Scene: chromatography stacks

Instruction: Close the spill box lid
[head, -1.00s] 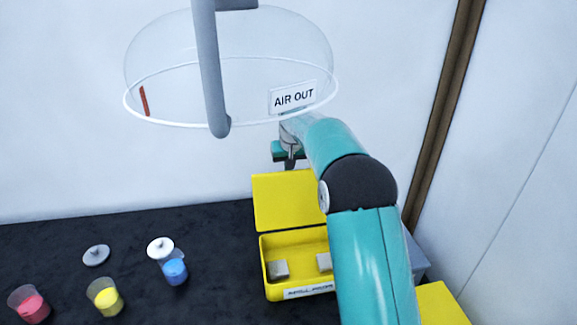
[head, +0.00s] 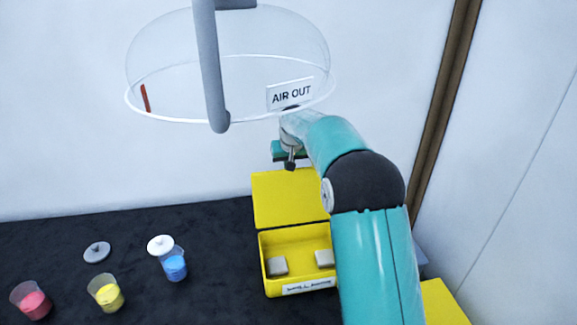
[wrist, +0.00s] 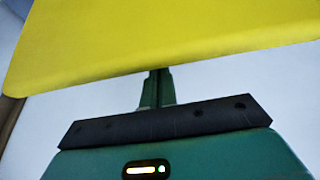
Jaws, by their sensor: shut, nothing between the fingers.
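The yellow spill box (head: 297,246) stands open on the dark bench, with two pale blocks inside and a white label on its front. Its yellow lid (head: 285,200) is raised upright at the back; it also fills the top of the wrist view (wrist: 170,40). My gripper (head: 290,165) is at the lid's top edge in the head view, at or behind it. It also shows in the wrist view (wrist: 157,85), its fingers together and empty, their tips reaching the lid's lower edge in the picture. I cannot tell whether they touch the lid.
A clear dome with an AIR OUT sign (head: 291,94) hangs above. Beakers of red (head: 33,302), yellow (head: 108,296) and blue (head: 174,266) liquid stand at left, near a grey lid (head: 97,252). Another yellow object (head: 444,303) is at lower right.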

